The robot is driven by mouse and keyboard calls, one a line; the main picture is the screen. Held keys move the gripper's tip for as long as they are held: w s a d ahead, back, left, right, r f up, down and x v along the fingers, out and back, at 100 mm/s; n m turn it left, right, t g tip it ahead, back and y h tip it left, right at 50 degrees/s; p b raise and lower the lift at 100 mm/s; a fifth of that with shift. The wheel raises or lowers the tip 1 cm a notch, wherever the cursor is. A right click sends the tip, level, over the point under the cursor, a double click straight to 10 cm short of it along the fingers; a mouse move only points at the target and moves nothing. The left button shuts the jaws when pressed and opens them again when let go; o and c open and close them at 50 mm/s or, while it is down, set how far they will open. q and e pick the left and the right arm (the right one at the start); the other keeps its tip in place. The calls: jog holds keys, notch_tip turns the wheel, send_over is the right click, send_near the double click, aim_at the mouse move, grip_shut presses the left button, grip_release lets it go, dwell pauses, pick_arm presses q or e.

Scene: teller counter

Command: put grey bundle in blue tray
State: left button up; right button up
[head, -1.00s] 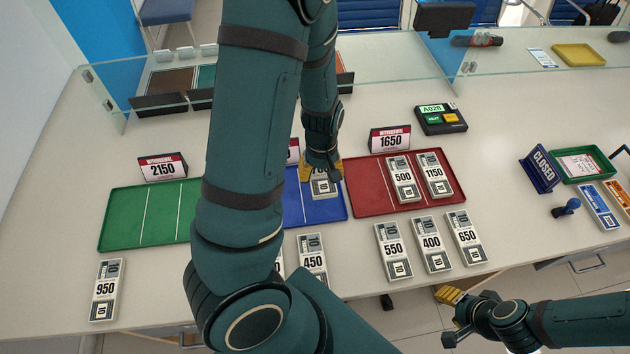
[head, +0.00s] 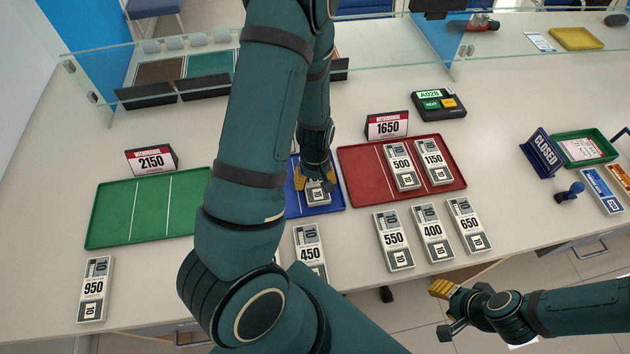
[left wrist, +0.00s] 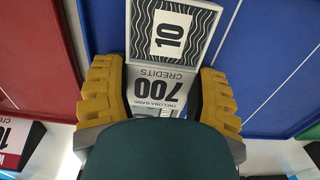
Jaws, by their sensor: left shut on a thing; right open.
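A grey bundle (head: 318,194) marked 700 is in my left gripper (head: 315,180), over the blue tray (head: 329,203) in the middle of the counter. In the left wrist view the left gripper's yellow fingers (left wrist: 160,95) close on both sides of the bundle (left wrist: 172,35). The tray's blue floor (left wrist: 270,60) lies under and around it; I cannot tell whether the bundle touches it. My arm hides the left part of the blue tray in the head view. My right gripper (head: 447,310) is open and empty, off the counter's front edge at lower right.
A green tray (head: 150,210) is empty at left. A red tray (head: 365,178) holds bundles 500 (head: 403,165) and 1150 (head: 433,160). Bundles 950 (head: 95,288), 450 (head: 309,250), 550 (head: 393,238), 400 (head: 432,232) and 650 (head: 468,224) lie along the front. A glass screen (head: 400,75) stands behind.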

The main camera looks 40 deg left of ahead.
aim_at(314, 182)
pick_arm(q)
jog(key=shift+r, duration=0.1)
jog(key=shift+f, duration=0.2)
jog(key=o, duration=1.2)
jog(key=shift+c, duration=0.2)
jog(key=shift+r, duration=0.1)
jog(key=shift+r, duration=0.2)
notch_tip(314, 182, up, 12)
jog(key=p, duration=0.4)
jog(key=shift+s+f, duration=0.15)
